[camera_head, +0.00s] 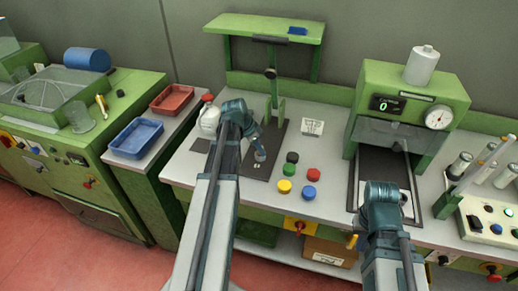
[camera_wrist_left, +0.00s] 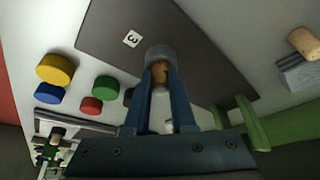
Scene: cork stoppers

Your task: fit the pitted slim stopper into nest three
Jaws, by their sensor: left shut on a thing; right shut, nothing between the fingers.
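My left gripper (camera_wrist_left: 159,72) is shut on a tan cork stopper (camera_wrist_left: 160,77) with a small dark mark on its side, perhaps a pit. A grey round cup (camera_wrist_left: 158,52) lies at the stopper's far end, near the label 3 (camera_wrist_left: 131,39) on a dark plate (camera_wrist_left: 200,60). I cannot tell how deep the stopper sits in the cup. In the head view my left gripper (camera_head: 259,143) is low over the same plate (camera_head: 228,162). My right gripper (camera_head: 362,216) is shut and empty at the right; its fingertips are mostly hidden.
Another cork (camera_wrist_left: 303,42) lies by a grey block at the wrist view's right. Yellow (camera_head: 284,186), blue (camera_head: 309,192), red (camera_head: 313,174) and green (camera_head: 291,169) round buttons stand right of the plate. A green post (camera_head: 274,110) rises close behind the left gripper.

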